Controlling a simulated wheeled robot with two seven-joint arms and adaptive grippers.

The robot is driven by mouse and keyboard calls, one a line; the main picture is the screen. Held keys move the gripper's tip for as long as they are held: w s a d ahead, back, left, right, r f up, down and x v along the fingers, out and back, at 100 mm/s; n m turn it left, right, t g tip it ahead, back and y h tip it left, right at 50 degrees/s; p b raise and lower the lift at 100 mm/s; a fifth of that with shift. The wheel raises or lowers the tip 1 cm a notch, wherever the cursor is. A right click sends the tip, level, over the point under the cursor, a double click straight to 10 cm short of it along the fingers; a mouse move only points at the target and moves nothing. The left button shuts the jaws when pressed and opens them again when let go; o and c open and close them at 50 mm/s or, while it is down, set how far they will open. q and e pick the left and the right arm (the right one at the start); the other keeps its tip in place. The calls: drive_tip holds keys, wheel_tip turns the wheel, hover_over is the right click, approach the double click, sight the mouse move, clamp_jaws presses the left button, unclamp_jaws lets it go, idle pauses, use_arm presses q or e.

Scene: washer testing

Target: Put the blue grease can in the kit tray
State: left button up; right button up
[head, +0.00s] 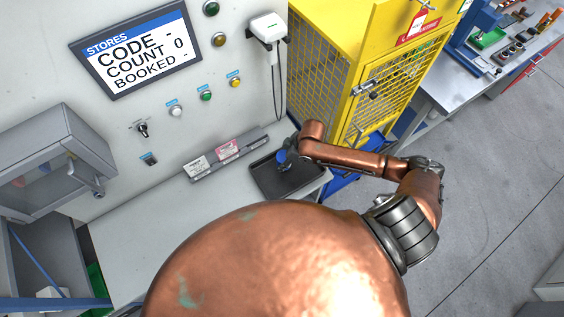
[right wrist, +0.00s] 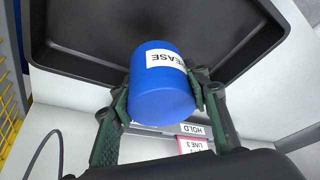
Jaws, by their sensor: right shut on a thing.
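The blue grease can (right wrist: 162,95), with a white label reading GREASE, is between the two green fingers of my right gripper (right wrist: 160,88) in the right wrist view. My right gripper is shut on it. In the head view the small blue can (head: 282,156) shows at the end of my right arm, over the black kit tray (head: 262,184). The tray (right wrist: 95,68) also fills the top of the right wrist view behind the can. I cannot tell whether the can touches the tray floor. My left gripper is not in view.
The grey bench (head: 150,240) is clear left of the tray. A label rail (head: 228,154) with white and pink cards runs behind it. A yellow mesh cage (head: 350,80) stands close on the right. A grey box (head: 55,150) is mounted at left.

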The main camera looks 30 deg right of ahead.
drive_tip(key=shift+w+f, duration=0.45)
drive_tip(key=shift+f, duration=0.1)
drive_tip(key=shift+f+p, duration=0.4)
drive_tip(key=shift+f, duration=1.2)
drive_tip(key=shift+f, duration=0.1)
drive_tip(key=o, duration=1.3)
drive_tip(key=v, duration=1.2)
